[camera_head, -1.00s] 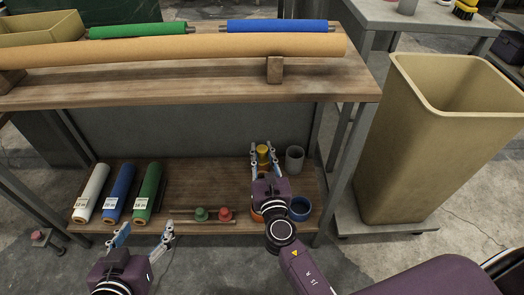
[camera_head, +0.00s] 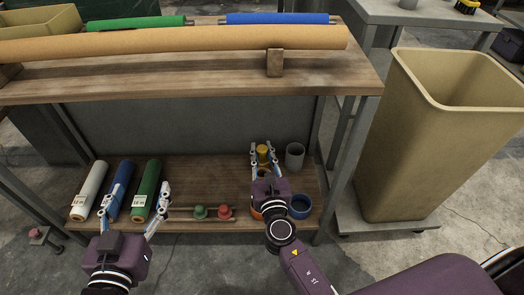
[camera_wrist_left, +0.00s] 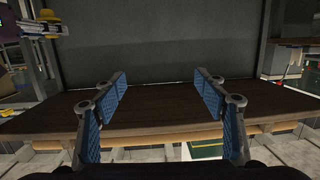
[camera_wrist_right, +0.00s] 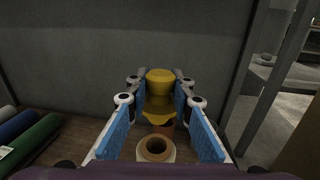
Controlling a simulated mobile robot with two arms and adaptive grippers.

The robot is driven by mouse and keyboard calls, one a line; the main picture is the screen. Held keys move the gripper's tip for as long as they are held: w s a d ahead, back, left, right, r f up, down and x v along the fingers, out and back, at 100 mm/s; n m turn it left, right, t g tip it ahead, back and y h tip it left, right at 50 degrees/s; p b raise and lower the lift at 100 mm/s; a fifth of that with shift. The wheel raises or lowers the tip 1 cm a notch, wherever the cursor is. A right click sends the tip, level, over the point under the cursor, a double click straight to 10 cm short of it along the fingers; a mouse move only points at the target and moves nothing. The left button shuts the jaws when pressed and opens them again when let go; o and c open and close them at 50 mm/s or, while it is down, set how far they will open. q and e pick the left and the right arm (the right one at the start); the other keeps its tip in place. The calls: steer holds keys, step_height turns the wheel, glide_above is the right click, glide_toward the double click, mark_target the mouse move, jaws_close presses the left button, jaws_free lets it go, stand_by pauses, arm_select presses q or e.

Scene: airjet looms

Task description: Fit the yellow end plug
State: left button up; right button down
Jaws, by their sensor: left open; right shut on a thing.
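The yellow end plug (camera_head: 263,150) is between the fingertips of my right gripper (camera_head: 263,147), which is shut on it above the lower shelf. In the right wrist view the plug (camera_wrist_right: 160,82) has a round top and a wider lower part, clasped from both sides. My left gripper (camera_head: 134,192) is open and empty, in front of the lower shelf near the blue and green rolls. In the left wrist view its fingers (camera_wrist_left: 160,85) stand wide apart with nothing between them. A long tan tube (camera_head: 170,46) lies on the upper shelf.
White, blue and green rolls (camera_head: 146,190) lie on the lower shelf (camera_head: 210,175). A green plug (camera_head: 200,211) and a red plug (camera_head: 225,211) sit in front. A grey cup (camera_head: 295,157) and a blue ring (camera_head: 300,207) stand right. A tan bin (camera_head: 400,150) stands beside the shelf.

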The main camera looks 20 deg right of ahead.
mark_target(262, 161)
steer(key=shift+f+b, duration=0.55)
steer(key=shift+f, duration=0.1)
step_height(262, 161, down, 2)
steer(key=shift+f+b, duration=0.1)
steer(key=shift+b, duration=0.85)
arm_select(q)
steer(key=s+r+t+h, duration=0.1)
steer(key=s+r+t, duration=0.1)
steer(key=r+t, duration=0.3)
steer(key=s+d+r+t+h, duration=0.1)
steer(key=s+r+t+h, duration=0.1)
steer(key=r, duration=1.1)
steer(key=shift+s+t+b, duration=0.3)
steer(key=shift+s+t, duration=0.15)
steer(key=shift+t, duration=0.95)
arm_select(e)
steer(key=shift+f, duration=0.25)
